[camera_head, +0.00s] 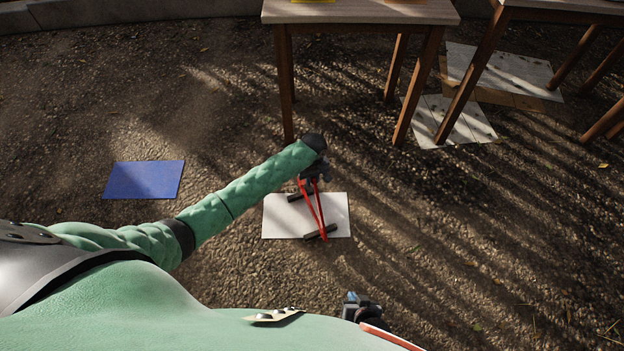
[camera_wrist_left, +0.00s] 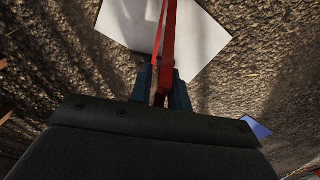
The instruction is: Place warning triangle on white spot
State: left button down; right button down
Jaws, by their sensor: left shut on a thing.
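The warning triangle (camera_head: 318,211) is red with black feet and stands over the white spot (camera_head: 276,226), a white rectangle on the ground. My left gripper (camera_head: 315,178) is shut on the triangle's upper part, above the far side of the white spot. In the left wrist view the triangle (camera_wrist_left: 167,45) runs up from between the fingers (camera_wrist_left: 160,86), with the white spot (camera_wrist_left: 205,45) behind it. I cannot tell whether the feet touch the white spot. My right gripper (camera_head: 360,306) is low at the bottom of the head view; its fingers are too unclear to read.
A blue rectangle (camera_head: 145,180) lies on the ground to the left. A wooden table (camera_head: 360,12) stands just beyond the white spot, its legs close to my left gripper. Another table (camera_head: 560,6) and flat pale boards (camera_head: 452,121) are at the back right. Gravel at the right is clear.

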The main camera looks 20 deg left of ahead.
pick_arm(q)
jog(key=c, duration=1.3)
grip_release()
pick_arm(e)
jog(key=shift+w+r, duration=0.2)
pick_arm(q)
jog(key=r+p, duration=0.1)
jog(key=r, duration=1)
jog(key=shift+d+r+p, duration=0.2)
jog(key=shift+r+p, duration=0.2)
jog(key=s+d+f+m+t+h, duration=0.25)
jog(key=s+d+f, duration=0.3)
jog(key=s, duration=0.35)
jog(key=s+d+f+m+t+h, duration=0.1)
jog(key=s+d+f+m, duration=0.25)
jog(key=s+f, duration=0.4)
jog(key=s+m+t, duration=0.1)
jog(key=s, duration=0.5)
jog(key=s+d+f+m+t, duration=0.1)
jog(key=s, duration=0.6)
jog(key=s+d+m+t, duration=0.1)
jog(key=s, duration=0.5)
jog(key=shift+s+f+t+h, duration=0.3)
jog(key=shift+f+t+h, duration=0.05)
pick_arm(e)
jog(key=shift+w+r, duration=0.15)
jog(key=shift+r, duration=0.4)
jog(key=shift+w+r, duration=0.15)
jog(key=shift+r, duration=0.35)
